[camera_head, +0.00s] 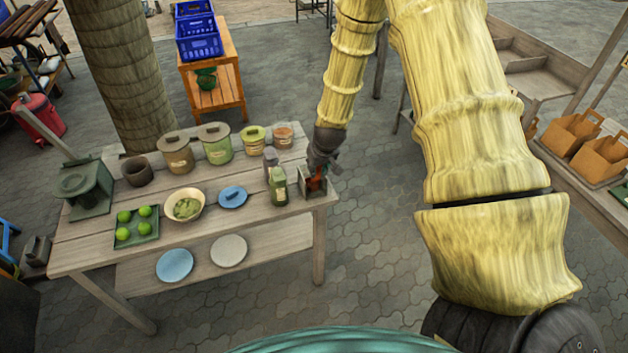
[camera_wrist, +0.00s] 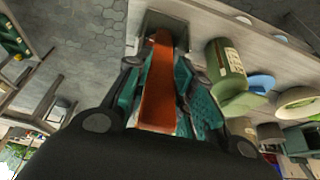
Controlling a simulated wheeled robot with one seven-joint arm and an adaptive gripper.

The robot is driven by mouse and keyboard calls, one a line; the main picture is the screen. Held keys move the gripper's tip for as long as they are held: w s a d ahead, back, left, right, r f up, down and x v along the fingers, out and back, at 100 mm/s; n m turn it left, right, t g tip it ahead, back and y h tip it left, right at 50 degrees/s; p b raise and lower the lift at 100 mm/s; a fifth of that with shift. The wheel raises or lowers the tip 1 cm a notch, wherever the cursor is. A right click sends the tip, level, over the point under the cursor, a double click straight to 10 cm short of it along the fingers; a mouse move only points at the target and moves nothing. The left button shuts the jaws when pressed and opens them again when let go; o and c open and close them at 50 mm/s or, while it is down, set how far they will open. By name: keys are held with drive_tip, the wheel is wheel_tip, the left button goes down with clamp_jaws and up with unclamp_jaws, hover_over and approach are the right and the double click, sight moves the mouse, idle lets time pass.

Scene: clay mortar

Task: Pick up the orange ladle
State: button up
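The orange ladle (camera_wrist: 158,88) stands in a small grey box-like holder (camera_head: 314,187) at the right end of the wooden table. In the head view only a little of its orange (camera_head: 317,180) shows, below my gripper (camera_head: 320,167). In the wrist view the ladle's long orange part runs between the two teal-padded fingers of my gripper (camera_wrist: 162,88). The fingers lie close on both sides of it. I cannot tell whether they touch it. The ladle's lower end is inside the holder (camera_wrist: 150,22) and hidden.
A green bottle (camera_head: 278,187) stands just left of the holder, with a grey shaker (camera_head: 270,160) behind it. A blue lid (camera_head: 233,197), a bowl (camera_head: 185,205) and a tray of green fruit (camera_head: 150,232) lie further left. Several jars line the back. Open paving lies right of the table.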

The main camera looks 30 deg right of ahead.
clamp_jaws()
drive_tip(key=shift+r, duration=0.1)
drive_tip(key=shift+w+r+b, duration=0.1)
drive_tip(key=shift+r+b, duration=0.25)
drive_tip(key=shift+r, duration=0.25)
drive_tip(key=shift+r+b, duration=1.4)
drive_tip(key=shift+r, duration=2.9)
drive_tip(key=shift+o, duration=1.4)
unclamp_jaws()
clamp_jaws()
